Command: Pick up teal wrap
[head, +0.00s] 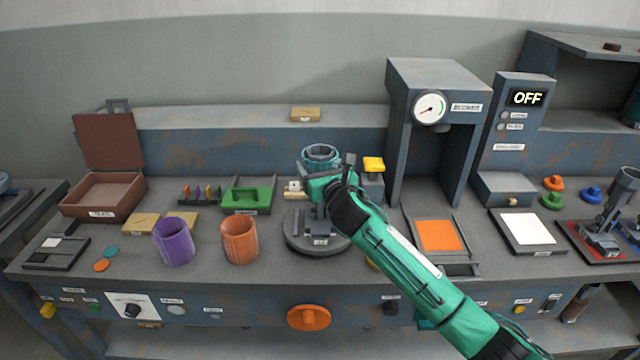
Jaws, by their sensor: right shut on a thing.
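The teal wrap (321,153) is a ring-shaped, open-topped piece near the middle of the head view, above the round grey stand (318,243). My right arm comes in from the lower right. My right gripper (322,180) is shut on the teal wrap, and its body hides the wrap's lower part. My left gripper is not in view.
A purple cup (173,241) and an orange cup (240,241) stand left of the stand. A green tray (247,198) lies behind them. A grey press with a gauge (430,108) rises to the right. A white pad (526,227) lies farther right.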

